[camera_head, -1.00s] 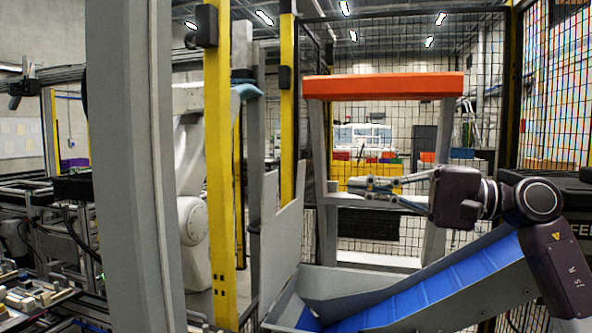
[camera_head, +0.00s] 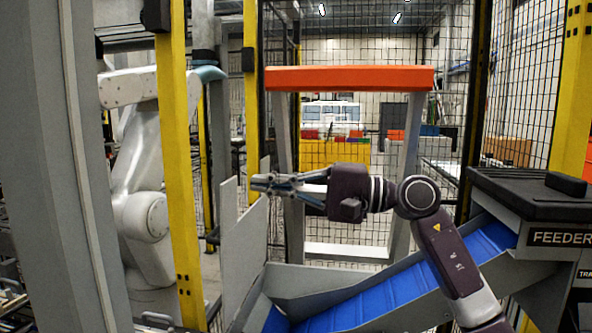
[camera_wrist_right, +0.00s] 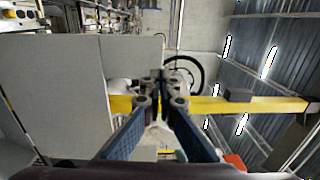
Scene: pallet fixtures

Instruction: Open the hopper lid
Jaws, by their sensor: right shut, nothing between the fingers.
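The hopper lid (camera_head: 520,188) is a flat black cover on top of the grey feeder (camera_head: 530,218) marked "FEEDER", at the right of the head view. It lies level and looks closed, with a dark raised block, maybe a handle, (camera_head: 566,183) near its right end. My right gripper (camera_head: 262,184) points left, away from the lid, and is well to the left of it. It is shut and empty. It also shows in the right wrist view (camera_wrist_right: 160,92), where the lid does not appear. My left gripper is in neither view.
A blue conveyor (camera_head: 375,295) slopes down leftward from the feeder, below my right arm. A grey plate (camera_head: 243,245) stands near my fingertips. An orange-topped frame (camera_head: 350,78) and mesh fence stand behind. Yellow posts (camera_head: 178,160) and a white robot arm (camera_head: 140,190) are at left.

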